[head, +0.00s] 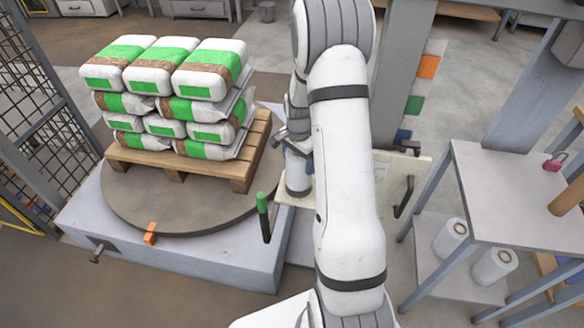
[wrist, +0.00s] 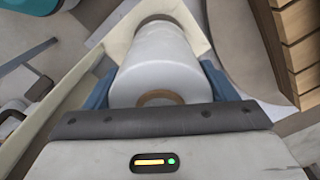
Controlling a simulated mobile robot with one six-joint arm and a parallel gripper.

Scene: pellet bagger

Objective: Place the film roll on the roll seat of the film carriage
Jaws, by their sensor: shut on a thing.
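The white film roll (wrist: 155,58) with a brown core (wrist: 160,98) lies between the two blue fingers of my gripper (wrist: 156,74) in the wrist view. The gripper is shut on it. In the head view a cream plate (head: 412,167) with a black handle, likely the carriage, shows right of my arm. The roll seat is not clearly visible.
Green-and-white bags (head: 211,69) are stacked on a wooden pallet (head: 172,165) on a round turntable (head: 125,206) at left. A green-topped post (head: 263,216) stands close to my arm. At right, a grey stand (head: 510,180) has two white rolls (head: 449,237) on its lower shelf.

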